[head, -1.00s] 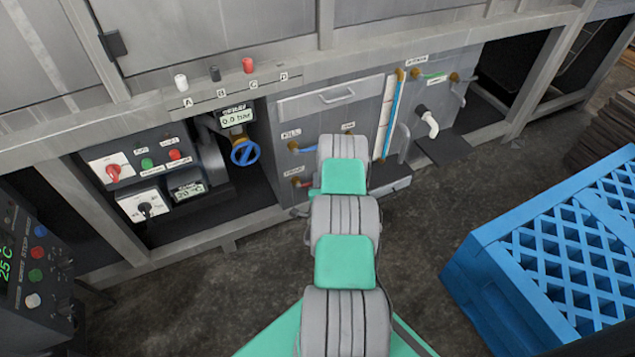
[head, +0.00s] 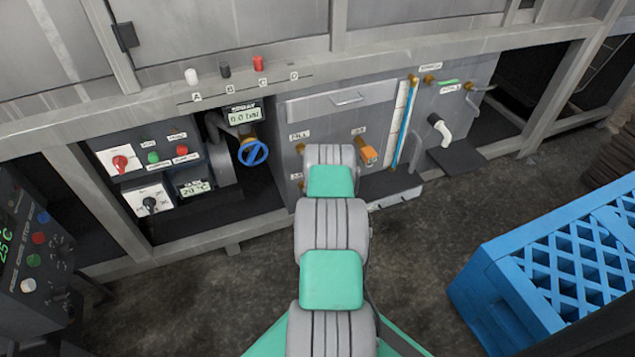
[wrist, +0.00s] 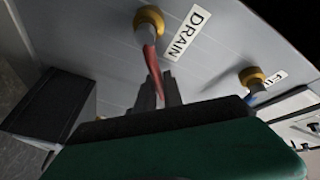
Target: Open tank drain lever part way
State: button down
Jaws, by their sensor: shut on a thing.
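The drain lever (wrist: 153,62) is a red handle on a brass valve body (wrist: 149,18), beside the DRAIN label (wrist: 187,34) in the wrist view. My gripper (wrist: 160,88) is shut on the red lever near its lower end, one dark finger on each side. The lever's far end is hidden between the fingers. In the head view my arm covers my gripper and most of the lever. How far the lever is turned is hard to tell.
Another brass valve (wrist: 252,78) sits to the right of the drain valve in the wrist view. An orange handle (head: 369,154), a blue handwheel (head: 253,152) and a white spout (head: 441,130) are on the machine front. A blue crate (head: 500,290) stands right, with open floor between.

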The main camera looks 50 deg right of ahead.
dwell(0.4)
jog(key=c, duration=1.5)
grip_release()
jog(key=p+v, duration=0.2)
jog(key=v, duration=0.5)
jog(key=shift+s+a, duration=0.2)
jog(key=shift+a, duration=0.2)
